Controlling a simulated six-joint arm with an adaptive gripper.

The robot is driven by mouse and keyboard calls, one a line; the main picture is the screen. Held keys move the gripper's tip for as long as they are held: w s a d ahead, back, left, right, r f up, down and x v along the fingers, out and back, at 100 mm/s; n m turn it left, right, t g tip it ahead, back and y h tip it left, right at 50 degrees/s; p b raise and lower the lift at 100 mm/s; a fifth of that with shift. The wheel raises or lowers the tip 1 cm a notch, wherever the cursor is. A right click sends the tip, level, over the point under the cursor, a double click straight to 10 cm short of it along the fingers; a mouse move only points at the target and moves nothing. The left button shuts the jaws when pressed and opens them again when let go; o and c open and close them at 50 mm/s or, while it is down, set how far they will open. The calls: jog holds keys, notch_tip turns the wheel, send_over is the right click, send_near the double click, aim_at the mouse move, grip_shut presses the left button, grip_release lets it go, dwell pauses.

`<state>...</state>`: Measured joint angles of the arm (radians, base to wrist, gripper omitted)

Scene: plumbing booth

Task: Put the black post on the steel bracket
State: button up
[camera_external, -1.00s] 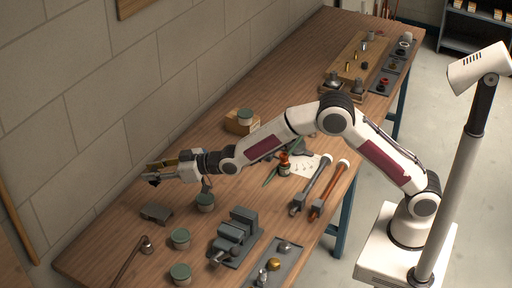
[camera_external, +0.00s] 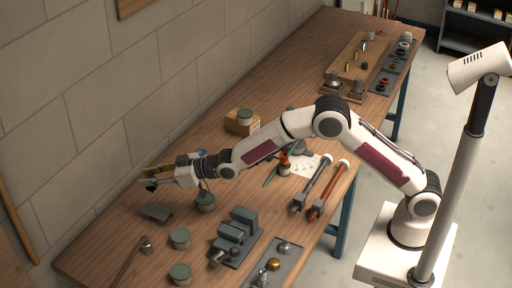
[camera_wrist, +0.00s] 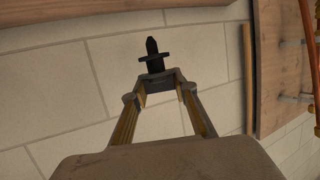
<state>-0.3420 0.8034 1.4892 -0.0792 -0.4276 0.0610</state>
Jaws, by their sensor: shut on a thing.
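The black post (camera_wrist: 153,48) is held between the fingertips of my gripper (camera_wrist: 160,83) in the wrist view, with its pointed end and a cross flange beyond the tips. In the external view the post (camera_external: 151,188) is a small dark shape under my gripper (camera_external: 150,179), and its details are too small to tell. The grey steel bracket (camera_external: 157,213) lies on the bench, just below my gripper in the picture. The post is above the bracket and apart from it. The bracket does not show in the wrist view.
Green-lidded tins (camera_external: 205,200) stand right of and in front of the bracket. A grey vise (camera_external: 236,237) sits further right, with a tray of fittings (camera_external: 250,280) beside it. A bent rod (camera_external: 129,262) lies near the front edge. The block wall is close on the left.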

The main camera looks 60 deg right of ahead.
aim_at(152, 188)
jog(key=shift+f, duration=2.3)
jog(key=shift+f, duration=1.85)
jog(key=shift+f, duration=0.15)
jog(key=o, duration=1.1)
